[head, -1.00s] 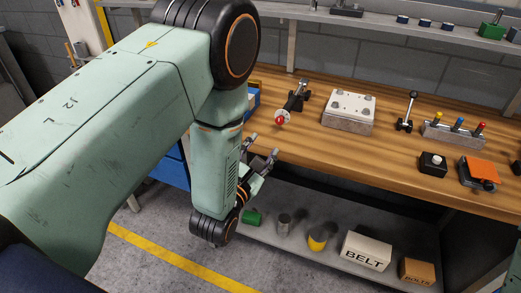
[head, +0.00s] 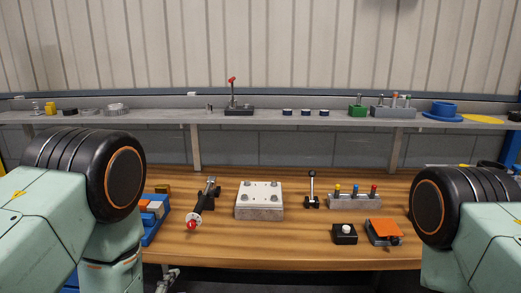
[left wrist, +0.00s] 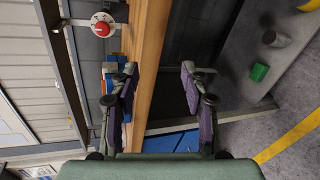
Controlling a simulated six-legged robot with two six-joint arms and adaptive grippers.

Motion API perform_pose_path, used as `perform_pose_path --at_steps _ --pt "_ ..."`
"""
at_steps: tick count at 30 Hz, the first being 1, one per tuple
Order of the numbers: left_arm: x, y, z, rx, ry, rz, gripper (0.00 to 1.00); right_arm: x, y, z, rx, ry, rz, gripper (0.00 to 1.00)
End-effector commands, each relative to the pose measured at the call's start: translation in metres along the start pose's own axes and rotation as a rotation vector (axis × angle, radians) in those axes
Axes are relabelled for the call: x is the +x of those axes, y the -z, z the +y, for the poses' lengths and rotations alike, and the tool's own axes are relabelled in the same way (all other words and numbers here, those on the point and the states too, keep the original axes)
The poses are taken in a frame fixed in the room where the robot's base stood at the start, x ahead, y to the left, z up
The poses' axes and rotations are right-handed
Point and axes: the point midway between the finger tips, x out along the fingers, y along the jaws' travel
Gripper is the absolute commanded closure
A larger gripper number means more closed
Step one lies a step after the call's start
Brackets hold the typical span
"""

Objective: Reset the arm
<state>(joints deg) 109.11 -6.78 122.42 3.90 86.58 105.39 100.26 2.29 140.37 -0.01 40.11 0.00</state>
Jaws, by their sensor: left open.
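My left arm comes in at the left of the head view, and its gripper (head: 168,280) shows only partly at the bottom edge, below the front edge of the wooden workbench (head: 300,255). In the left wrist view my left gripper (left wrist: 160,85) is open and empty, with its two fingers apart and the bench edge between and beyond them. My right arm shows at the right of the head view. Its gripper is outside the picture.
A shelf (head: 170,117) runs behind.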

Motion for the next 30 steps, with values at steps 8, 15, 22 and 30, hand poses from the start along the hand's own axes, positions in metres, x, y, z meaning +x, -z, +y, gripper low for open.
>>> perform_pose_path --at_steps 8,15,22,30 --pt "-0.030 0.024 -0.073 0.576 0.309 -0.009 0.54 0.006 0.000 0.000 0.000 0.000 0.000 0.48" --pt "-0.081 0.046 -0.145 1.044 0.611 -0.180 0.54 0.015 0.000 0.000 0.000 0.000 0.000 0.48" --pt "-0.160 0.066 -0.216 1.414 0.894 -0.526 0.54 0.029 0.000 0.000 0.000 0.000 0.000 0.48" --pt "-0.258 0.080 -0.280 1.461 1.126 -0.866 0.54 0.056 0.000 0.000 0.000 0.000 0.000 0.48"
